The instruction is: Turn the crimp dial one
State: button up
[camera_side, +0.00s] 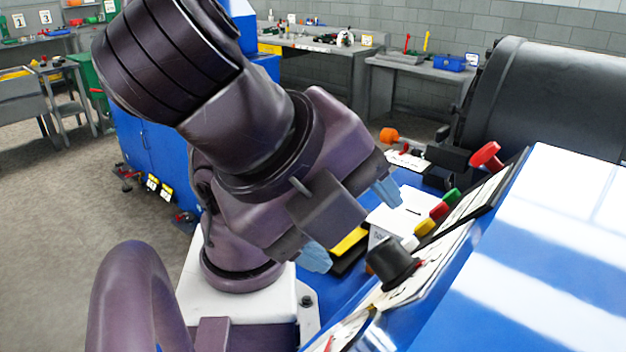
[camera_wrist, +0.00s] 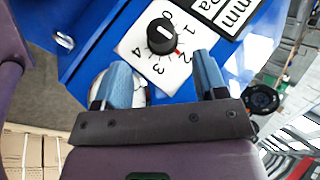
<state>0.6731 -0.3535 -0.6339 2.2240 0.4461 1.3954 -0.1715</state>
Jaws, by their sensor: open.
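The crimp dial is a black round knob on a white plate on the blue machine's sloped panel, seen in the side view (camera_side: 391,262) and in the wrist view (camera_wrist: 160,36). The plate carries numbers from 0 to 4 around the knob. A small red mark shows at the knob's edge near the 2, and a pale line shows on its top. My gripper (camera_side: 350,225) is open and empty, its pale blue fingers wide apart. In the wrist view my gripper (camera_wrist: 163,75) has its fingertips on the near side of the knob, one to each side, not closed on it.
Red (camera_side: 487,155), green (camera_side: 452,196) and yellow (camera_side: 425,227) knobs sit further along the panel, behind the dial. A large black drum (camera_side: 550,95) stands at the back right.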

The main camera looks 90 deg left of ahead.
jog(key=v, duration=0.5)
jog(key=shift+s+d+r, duration=0.1)
jog(key=shift+s+r, duration=0.05)
jog(key=shift+r, duration=0.1)
jog(key=w+a+f+n+h, duration=0.1)
jog(key=w+a+f+n, duration=0.1)
jog(key=a, duration=0.4)
jog(key=w+a+f+n+h, duration=0.1)
jog(key=w+a+f+n, duration=0.1)
jog(key=w+a+n, duration=0.3)
jog(key=w+a+f+n+g+h, duration=0.1)
jog(key=w+a+n+h, duration=0.1)
jog(key=w+a+n, duration=0.2)
jog(key=a+n, duration=0.2)
jog(key=a, duration=0.2)
jog(key=shift+a+f+n, duration=0.35)
jog(key=shift+f+n, duration=0.05)
